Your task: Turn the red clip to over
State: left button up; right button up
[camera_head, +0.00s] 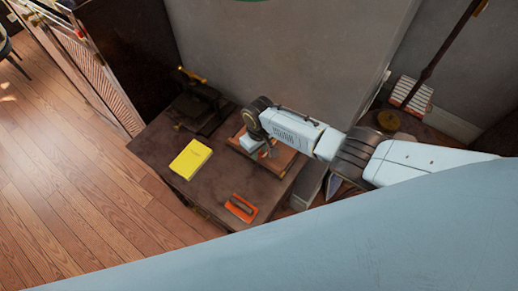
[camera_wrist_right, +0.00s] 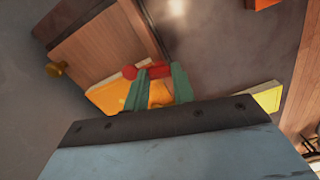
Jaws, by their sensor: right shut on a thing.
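The red clip (camera_wrist_right: 130,72) shows in the right wrist view as a small red piece at the tips of my right gripper (camera_wrist_right: 156,82). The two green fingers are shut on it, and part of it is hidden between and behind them. In the head view my right gripper (camera_head: 266,152) points down over a wooden tray-like piece (camera_head: 288,158) on the dark table. The clip is too small and covered there to make out clearly. My left gripper is not in view.
A yellow book (camera_head: 191,159) lies on the dark table (camera_head: 165,150), left of the gripper. An orange item (camera_head: 241,208) lies near the front edge. A dark object (camera_head: 197,103) stands at the back left. The table between the book and orange item is clear.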

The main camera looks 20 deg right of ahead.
aim_at(259, 153)
jog(key=shift+n, duration=1.2)
jog(key=o, duration=1)
jog(key=shift+r, duration=0.15)
jog(key=shift+r, duration=0.3)
notch_tip(259, 153, up, 13)
jog(key=p, duration=0.3)
jog(key=shift+f, duration=0.2)
